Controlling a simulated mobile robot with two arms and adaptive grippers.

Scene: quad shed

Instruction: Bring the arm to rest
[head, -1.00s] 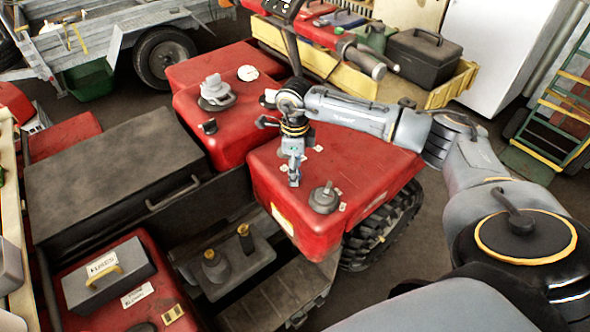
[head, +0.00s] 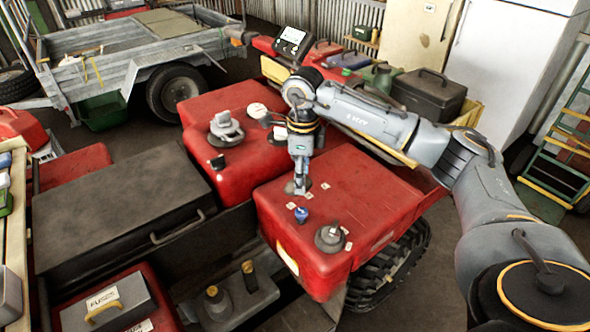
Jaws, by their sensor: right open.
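My right arm comes in from the right. Its gripper (head: 300,188) points down over the front red body panel (head: 355,195), with its fingers apart and nothing seen between them. A small blue cap (head: 301,214) stands on the red panel just in front of the fingertips, apart from them. A round grey disc shows behind the fingertips; whether they touch it, I cannot tell. A dark grey filler cap (head: 330,237) sits on the same panel at right. My left gripper is not in view.
A grey cap (head: 226,128) and a white gauge (head: 257,110) are on the rear red panel. A dark flat box (head: 120,208) lies at left. A yellow crate (head: 468,112) with a dark toolbox (head: 428,92) stands behind my arm. A trailer (head: 140,45) stands at the back left.

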